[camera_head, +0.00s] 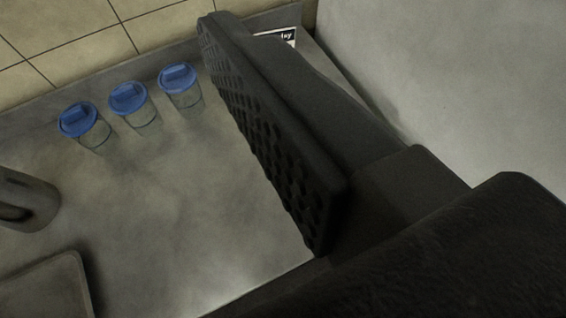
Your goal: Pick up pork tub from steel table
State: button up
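Three clear tubs with blue lids stand in a slanted row near the back edge of the steel table (190,215): a left tub (94,133), a middle tub (143,117) and a right tub (190,100). I cannot tell which is the pork tub, as no writing on them can be read. My gripper (262,130) reaches in from the lower right, above the table. One dark finger shows, its bumpy inner pad facing left with nothing against it. The other finger is out of view. The right tub is nearest the finger and looks apart from it.
A dark grey rounded object (30,200) is at the left edge. A flat grey tray or board (45,290) is at the lower left. A tiled wall (70,35) rises behind the table. A label (288,37) and pale surface (460,80) lie beyond my finger. Mid-table is clear.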

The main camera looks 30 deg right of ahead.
jog(key=w+d+f+m+g+h, duration=0.1)
jog(key=w+d+f+m+h, duration=0.15)
jog(key=f, duration=0.85)
jog(key=w+d+f+m+h, duration=0.1)
jog(key=w+d+f, duration=0.15)
jog(key=f, duration=0.75)
jog(key=s+d+f+m+g+h, duration=0.1)
jog(key=s+d+f+h, duration=0.1)
jog(key=d+f, duration=0.4)
jog(key=s+d+f+m+g+h, duration=0.1)
jog(key=s+d+f+h, duration=0.15)
jog(key=f, duration=0.55)
jog(key=x, duration=0.8)
jog(key=shift+d+r+b, duration=0.2)
jog(key=shift+d+b, duration=0.15)
jog(key=shift+x, duration=0.9)
jog(key=b+x, duration=0.1)
jog(key=x, duration=0.3)
jog(key=shift+s+d+f, duration=0.1)
jog(key=shift+d, duration=0.1)
jog(key=shift+c, duration=0.4)
